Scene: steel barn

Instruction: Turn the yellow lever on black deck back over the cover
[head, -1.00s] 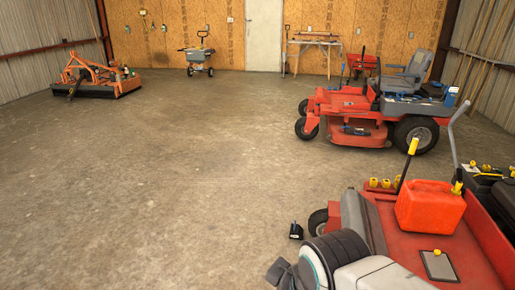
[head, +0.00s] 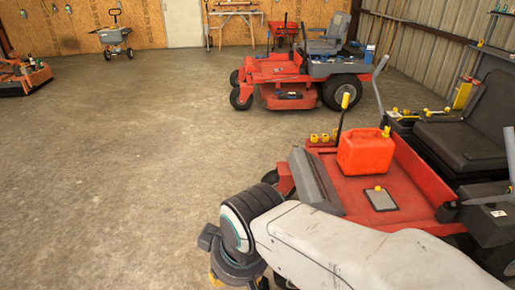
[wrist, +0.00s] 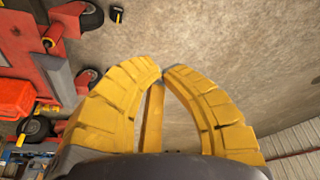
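A black deck (head: 408,127) lies beside the black seat at the right of the head view, on the near red mower. Small yellow knobs and a yellow handle (head: 437,116) show on it. They are small here, so I cannot tell for sure which is the lever, how it lies, or where the cover is. In the wrist view my gripper (wrist: 163,72) has its two yellow fingers curved together, tips almost touching, with nothing between them. In the head view only a bit of yellow shows at the bottom edge. The gripper is well left of the deck, over bare floor.
The red mower platform (head: 385,180) carries a red fuel can (head: 365,151) and a yellow-topped upright lever (head: 343,112). A black seat (head: 465,135) stands at right. A second red mower (head: 290,75) is farther back. Concrete floor (head: 130,150) is clear at left.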

